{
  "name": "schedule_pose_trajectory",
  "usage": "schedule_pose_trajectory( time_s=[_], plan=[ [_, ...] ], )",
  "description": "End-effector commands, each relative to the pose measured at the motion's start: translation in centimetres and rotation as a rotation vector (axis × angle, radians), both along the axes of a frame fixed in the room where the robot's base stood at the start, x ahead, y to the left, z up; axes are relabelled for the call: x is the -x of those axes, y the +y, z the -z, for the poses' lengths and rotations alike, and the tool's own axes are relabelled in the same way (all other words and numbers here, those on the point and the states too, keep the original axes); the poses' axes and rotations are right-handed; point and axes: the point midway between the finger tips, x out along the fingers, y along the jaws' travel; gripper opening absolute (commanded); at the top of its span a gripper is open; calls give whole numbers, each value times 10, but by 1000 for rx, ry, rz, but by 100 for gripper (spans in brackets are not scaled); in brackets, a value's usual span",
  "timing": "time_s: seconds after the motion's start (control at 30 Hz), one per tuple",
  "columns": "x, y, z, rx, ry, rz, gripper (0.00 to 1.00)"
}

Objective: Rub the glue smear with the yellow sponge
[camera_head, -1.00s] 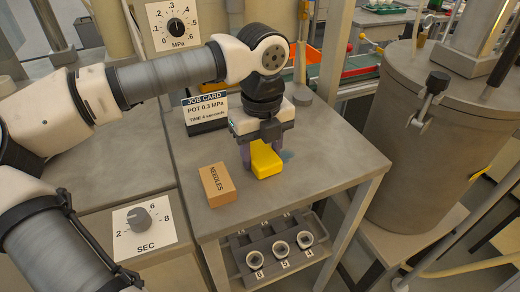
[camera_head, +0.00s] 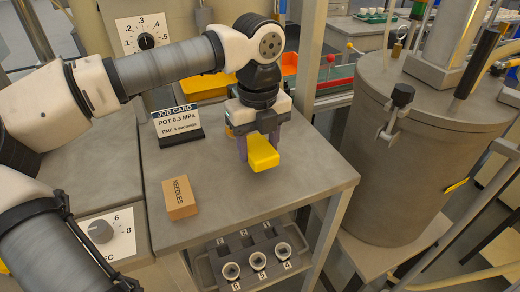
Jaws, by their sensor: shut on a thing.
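My gripper (camera_head: 258,147) is shut on the yellow sponge (camera_head: 264,155), with a finger on each side of it. The sponge is over the right part of the grey worktop (camera_head: 225,205). I cannot tell whether its underside touches the top. The glue smear does not show in this view; the sponge and gripper may hide its place.
A cardboard NEEDLES box (camera_head: 179,198) stands left of the gripper, and a job card (camera_head: 178,125) stands behind it. A large metal pot (camera_head: 400,170) is at the right. A rack with numbered sockets (camera_head: 258,260) is below the front edge.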

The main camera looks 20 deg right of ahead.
Motion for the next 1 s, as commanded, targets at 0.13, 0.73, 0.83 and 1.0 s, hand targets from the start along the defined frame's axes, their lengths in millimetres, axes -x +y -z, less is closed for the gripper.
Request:
schedule_pose_trajectory(
  time_s=[0.13,0.73,0.83,1.0],
  plan=[
    [-2,0,-17,1,0,2,28],
    [-7,2,-50,0,0,14,28],
    [-7,2,-50,0,0,14,28],
    [-7,2,-50,0,0,14,28]
  ],
)
